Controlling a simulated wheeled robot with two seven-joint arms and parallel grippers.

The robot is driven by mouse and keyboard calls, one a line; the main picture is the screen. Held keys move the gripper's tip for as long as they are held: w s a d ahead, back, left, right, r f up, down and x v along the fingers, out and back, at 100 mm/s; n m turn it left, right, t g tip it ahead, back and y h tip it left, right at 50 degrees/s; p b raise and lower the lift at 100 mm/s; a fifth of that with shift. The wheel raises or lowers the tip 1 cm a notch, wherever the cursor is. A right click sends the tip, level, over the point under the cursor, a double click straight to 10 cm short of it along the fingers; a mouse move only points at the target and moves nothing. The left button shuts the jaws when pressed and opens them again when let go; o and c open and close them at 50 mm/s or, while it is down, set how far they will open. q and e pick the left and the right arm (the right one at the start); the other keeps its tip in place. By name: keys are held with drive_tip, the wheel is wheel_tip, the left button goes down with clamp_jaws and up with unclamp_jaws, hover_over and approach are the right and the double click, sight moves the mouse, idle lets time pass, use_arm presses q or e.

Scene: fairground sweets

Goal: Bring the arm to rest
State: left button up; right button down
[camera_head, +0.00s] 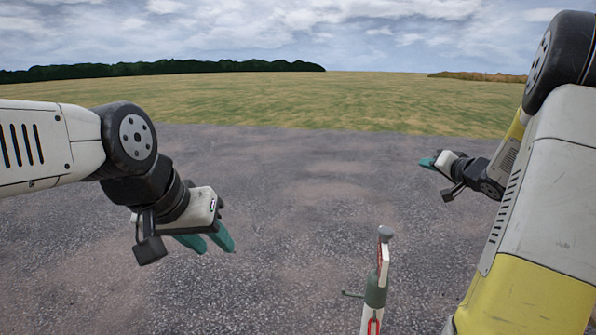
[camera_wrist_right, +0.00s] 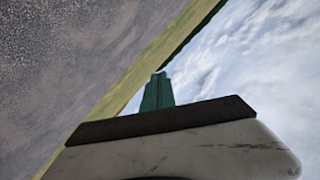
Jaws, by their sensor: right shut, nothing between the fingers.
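My right gripper (camera_head: 428,163) is held out over the asphalt at the right of the head view, small and far along the arm. Its teal fingers are together with nothing between them. In the right wrist view its shut fingers (camera_wrist_right: 157,92) stand up against grass and sky. My left gripper (camera_head: 217,246) points down and to the right at the left of the head view. Its two teal fingers look apart, with nothing seen between them. Neither gripper touches anything in view.
A slim post-like thing (camera_head: 375,293), white and grey-green with red marks and a side peg, stands at the bottom between my arms. Its base is cut off. Open asphalt (camera_head: 310,210) lies around it, with grass (camera_head: 330,95) beyond.

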drive_tip(key=s+a+r+g+h, duration=0.2)
drive_tip(key=s+a+r, duration=0.15)
drive_tip(key=s, duration=0.25)
drive_tip(key=s+a+r+g+h, duration=0.1)
drive_tip(key=s+a+r+h, duration=0.15)
drive_tip(key=s+a, duration=0.3)
drive_tip(key=s+a+f+n+g+y, duration=0.2)
drive_tip(key=s+a, duration=0.5)
drive_tip(key=s, duration=0.4)
drive_tip(key=s+a+f+n+g+y, duration=0.2)
drive_tip(key=s+a, duration=0.5)
drive_tip(key=s, duration=0.5)
wheel_tip(320, 180, down, 3)
drive_tip(key=shift+a+f+n+g, duration=0.2)
drive_tip(key=shift+a+n+g, duration=0.2)
drive_tip(key=shift+n+g, duration=0.6)
